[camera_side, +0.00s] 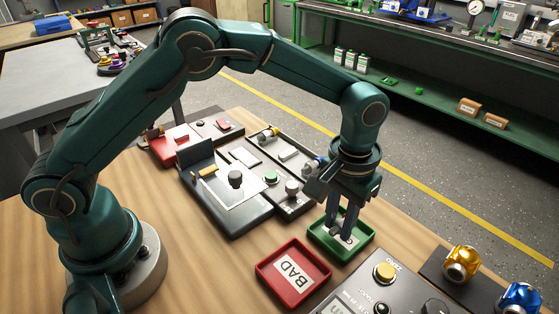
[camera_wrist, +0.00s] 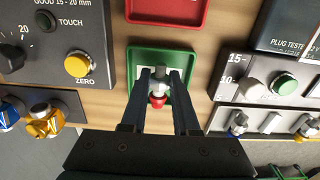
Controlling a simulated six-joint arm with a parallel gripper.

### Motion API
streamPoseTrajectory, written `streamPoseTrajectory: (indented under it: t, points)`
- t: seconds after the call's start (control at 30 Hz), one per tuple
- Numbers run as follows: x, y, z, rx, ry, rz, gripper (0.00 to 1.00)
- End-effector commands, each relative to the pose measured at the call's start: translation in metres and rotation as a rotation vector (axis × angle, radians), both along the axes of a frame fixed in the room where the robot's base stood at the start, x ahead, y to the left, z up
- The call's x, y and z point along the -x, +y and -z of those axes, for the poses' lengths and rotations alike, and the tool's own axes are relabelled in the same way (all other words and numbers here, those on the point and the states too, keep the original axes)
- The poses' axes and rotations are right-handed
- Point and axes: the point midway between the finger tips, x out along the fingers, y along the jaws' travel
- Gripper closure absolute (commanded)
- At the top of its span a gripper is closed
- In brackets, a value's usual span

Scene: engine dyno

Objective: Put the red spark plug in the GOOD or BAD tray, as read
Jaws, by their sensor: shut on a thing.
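My gripper (camera_side: 342,232) points down inside the green tray (camera_side: 368,240), and its fingers are shut on the red spark plug. In the wrist view, my gripper (camera_wrist: 159,88) holds the plug (camera_wrist: 158,101), with its red part and pale metal body showing between the fingers. The green tray (camera_wrist: 183,57) lies under it; its label is mostly covered by the fingers. I cannot tell whether the plug touches the tray floor. The red tray (camera_side: 264,270), labelled BAD, stands beside the green one and is empty. Its edge shows in the wrist view (camera_wrist: 165,19).
A gauge box (camera_wrist: 75,40) reads "GOOD 15-20 mm" and has a yellow ZERO button (camera_wrist: 77,65). Gold (camera_side: 462,263) and blue (camera_side: 520,298) parts stand near it. The plug tester (camera_wrist: 282,75) and a holder with other plugs (camera_side: 268,134) lie on the green tray's other side.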

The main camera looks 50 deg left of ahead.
Motion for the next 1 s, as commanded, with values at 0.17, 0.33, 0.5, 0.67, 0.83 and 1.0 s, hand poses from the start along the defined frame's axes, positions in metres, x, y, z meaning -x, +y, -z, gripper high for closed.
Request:
streamPoseTrajectory:
  t: [0.17,0.33,0.5,0.67,0.83,1.0]
  points:
    - [-0.0001,0.0000,0.0000,0.000,0.000,0.000,1.00]
    - [0.0000,0.0000,0.0006,0.000,0.000,0.000,1.00]
    - [0.0000,0.0000,0.0034,0.000,0.000,0.000,1.00]
    - [-0.0001,-0.0001,0.0051,0.000,0.000,0.000,1.00]
    - [-0.0002,-0.0001,0.0050,0.000,-0.001,0.000,1.00]
    - [-0.0001,-0.0001,0.0052,0.000,0.000,0.000,1.00]
